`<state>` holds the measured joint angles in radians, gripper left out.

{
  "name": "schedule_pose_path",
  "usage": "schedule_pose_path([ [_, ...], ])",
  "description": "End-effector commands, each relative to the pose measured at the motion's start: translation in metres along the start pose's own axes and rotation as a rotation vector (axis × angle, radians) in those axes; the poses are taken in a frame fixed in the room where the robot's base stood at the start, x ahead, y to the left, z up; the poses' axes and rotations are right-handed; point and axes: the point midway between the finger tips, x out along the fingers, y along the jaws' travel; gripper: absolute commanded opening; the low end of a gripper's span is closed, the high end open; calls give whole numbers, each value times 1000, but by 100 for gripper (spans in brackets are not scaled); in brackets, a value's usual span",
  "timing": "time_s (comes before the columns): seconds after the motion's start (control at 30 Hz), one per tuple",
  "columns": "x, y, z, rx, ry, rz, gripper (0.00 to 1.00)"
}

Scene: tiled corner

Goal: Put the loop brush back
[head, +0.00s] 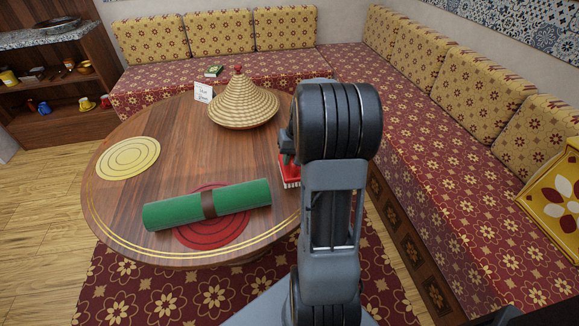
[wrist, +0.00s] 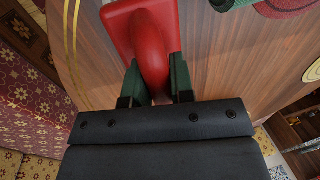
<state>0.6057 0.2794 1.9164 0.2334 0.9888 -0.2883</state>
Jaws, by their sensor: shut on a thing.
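The red loop brush (head: 290,172) shows in the head view beside my arm, over the right edge of the round wooden table, with pale bristles underneath. My arm hides part of it. In the wrist view its red loop handle (wrist: 152,50) sits between the dark green fingers of my gripper (wrist: 157,78), which is shut on it. The red plate of the brush lies beyond the handle. I cannot tell whether the bristles touch the table. In the head view my gripper (head: 287,145) is mostly hidden behind my arm.
The round table (head: 160,180) bears a woven cone-shaped basket (head: 240,103), a white card (head: 203,92), a yellow round mat (head: 128,158), and a green roll (head: 165,211) lying over a red round mat (head: 212,240). Patterned benches (head: 430,170) line the back and right. Shelves (head: 60,85) stand left.

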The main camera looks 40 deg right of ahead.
Motion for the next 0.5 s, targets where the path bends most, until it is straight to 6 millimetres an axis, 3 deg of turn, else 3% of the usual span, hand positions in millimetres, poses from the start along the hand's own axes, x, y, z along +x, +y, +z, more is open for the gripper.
schedule_pose_path([
  [0.3,37,4,-4,0,-2,0,0],
  [0.5,37,4,-4,0,0,0,0],
])
